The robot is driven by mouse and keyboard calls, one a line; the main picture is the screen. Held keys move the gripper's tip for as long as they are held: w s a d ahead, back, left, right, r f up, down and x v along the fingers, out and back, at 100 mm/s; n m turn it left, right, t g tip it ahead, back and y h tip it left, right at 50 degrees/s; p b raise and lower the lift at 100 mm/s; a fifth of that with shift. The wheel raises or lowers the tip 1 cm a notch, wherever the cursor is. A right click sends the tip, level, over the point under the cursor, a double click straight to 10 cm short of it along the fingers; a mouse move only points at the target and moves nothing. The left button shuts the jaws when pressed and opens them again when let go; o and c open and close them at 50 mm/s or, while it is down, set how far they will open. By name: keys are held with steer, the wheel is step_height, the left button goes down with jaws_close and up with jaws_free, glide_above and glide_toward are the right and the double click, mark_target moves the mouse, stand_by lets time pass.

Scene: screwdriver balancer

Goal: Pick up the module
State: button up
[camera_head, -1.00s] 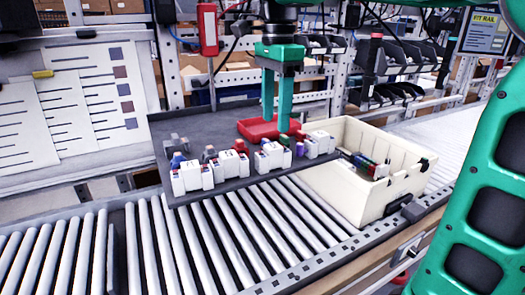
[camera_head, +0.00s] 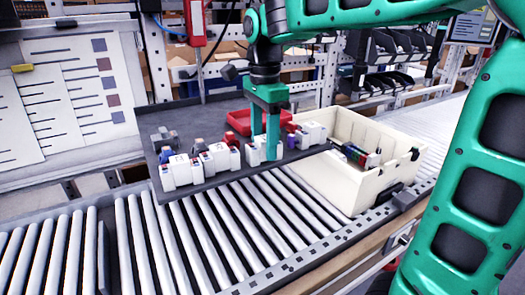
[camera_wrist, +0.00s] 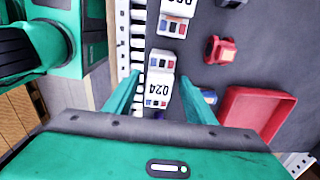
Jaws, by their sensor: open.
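Several white modules stand in a row along the front edge of a dark tray (camera_head: 215,182). My gripper (camera_head: 264,148) is open and points down at the row, with its green fingers at a white module (camera_head: 251,155) right of the row's middle. In the wrist view, a white module marked 024 (camera_wrist: 160,66) lies between the two open fingertips (camera_wrist: 156,80), with a little room on each side. I cannot tell whether either finger touches it. The fingers hide part of the module in the head view.
A red bin (camera_head: 238,122) sits on the tray behind the row. A red part (camera_wrist: 220,50) lies beside the modules in the wrist view. A cream crate (camera_head: 335,185) holding several coloured pieces stands to the right on the roller conveyor (camera_head: 190,240).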

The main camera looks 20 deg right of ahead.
mark_target(263, 138)
steer(key=shift+f, duration=0.45)
steer(key=c, duration=1.3)
steer(key=shift+o, duration=0.2)
steer(key=shift+r, duration=0.15)
steer(key=shift+r, duration=0.65)
step_height(263, 138, up, 3)
steer(key=shift+a+f, duration=0.1)
steer(key=s+a+r, duration=0.6)
steer(key=a, duration=0.4)
steer(key=shift+r, duration=0.3)
